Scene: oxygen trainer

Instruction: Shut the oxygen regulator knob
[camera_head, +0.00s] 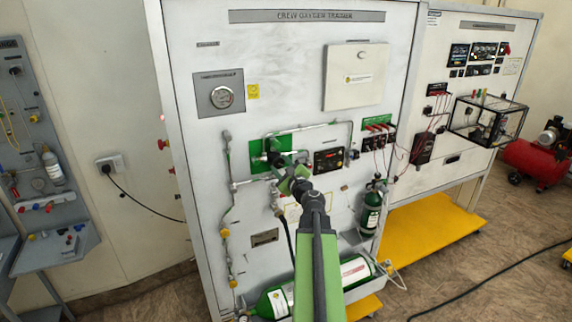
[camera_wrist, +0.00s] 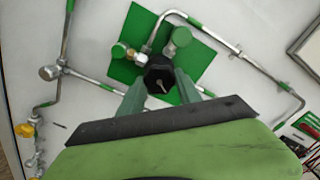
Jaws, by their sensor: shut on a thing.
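The oxygen regulator knob (camera_wrist: 159,76) is a dark, faceted knob with a light pointer mark, set against a green plate (camera_wrist: 133,36) on the white panel. My gripper (camera_wrist: 160,88) has its two green fingers on either side of the knob and is shut on it in the wrist view. In the head view my gripper (camera_head: 290,176) reaches up to the green plate (camera_head: 257,155) on the crew oxygen trainer panel (camera_head: 290,60). There the knob is mostly hidden behind my gripper and cannot be made out clearly.
Metal pipes (camera_wrist: 235,47) with green bands run around the plate. A green cylinder (camera_head: 371,208) hangs at right; a larger one (camera_head: 275,302) lies below.

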